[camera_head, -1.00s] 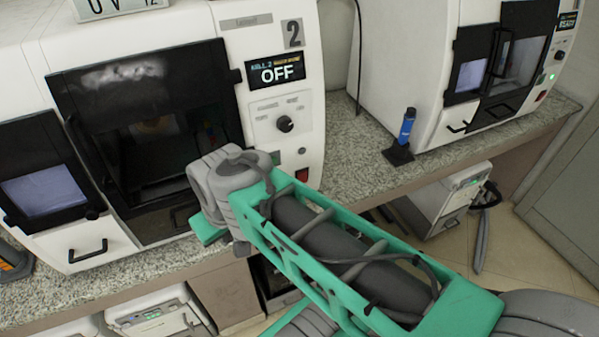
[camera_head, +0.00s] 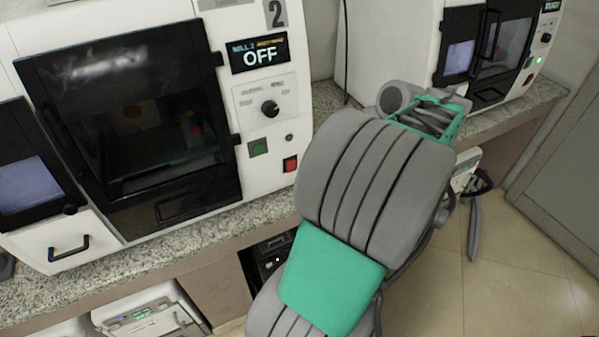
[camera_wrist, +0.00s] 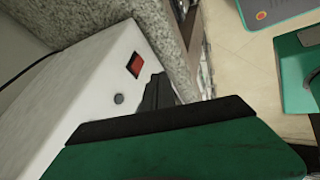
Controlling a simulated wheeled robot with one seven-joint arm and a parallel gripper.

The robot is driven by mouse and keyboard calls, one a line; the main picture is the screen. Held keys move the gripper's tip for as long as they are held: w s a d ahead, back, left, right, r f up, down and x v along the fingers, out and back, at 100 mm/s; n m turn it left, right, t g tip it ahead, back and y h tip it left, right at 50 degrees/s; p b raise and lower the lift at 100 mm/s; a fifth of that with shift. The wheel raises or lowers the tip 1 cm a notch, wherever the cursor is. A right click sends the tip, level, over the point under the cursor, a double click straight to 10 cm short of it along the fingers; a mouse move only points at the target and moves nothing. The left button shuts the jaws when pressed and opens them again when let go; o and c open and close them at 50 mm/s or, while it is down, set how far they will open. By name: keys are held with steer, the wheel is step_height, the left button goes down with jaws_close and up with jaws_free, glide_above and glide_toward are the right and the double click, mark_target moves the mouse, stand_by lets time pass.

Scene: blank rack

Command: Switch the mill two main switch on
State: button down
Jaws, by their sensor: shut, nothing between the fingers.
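Mill two (camera_head: 20,100) is the white machine marked 2 at the left of the head view. Its display (camera_head: 260,54) reads OFF. Below are a dark rotary knob (camera_head: 269,108), a green switch (camera_head: 258,147) and a red switch (camera_head: 290,164) at the lower right corner. I cannot read labels on the switches. My gripper (camera_wrist: 157,92) shows in the wrist view as a dark shut tip, beside a white panel with a red switch (camera_wrist: 134,65) and a small grey round fitting (camera_wrist: 119,99). It appears apart from the switch. My arm hides the gripper in the head view.
A second white mill (camera_head: 395,45) with a lit green light stands at the back right. Both mills stand on a speckled stone counter (camera_head: 215,232). White units sit beneath it. Tiled floor (camera_head: 500,270) lies open at the lower right.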

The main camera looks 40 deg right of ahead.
mark_target(291, 166)
steer(key=shift+s+d+n, duration=0.3)
steer(key=shift+s+d, duration=0.15)
steer(key=shift+s, duration=0.15)
steer(key=w+a+f, duration=0.1)
steer(key=w+f, duration=0.7)
steer(key=w, duration=0.1)
steer(key=shift+w+f+p, duration=0.15)
steer(key=shift+w+p, duration=0.05)
steer(key=shift+p, duration=0.1)
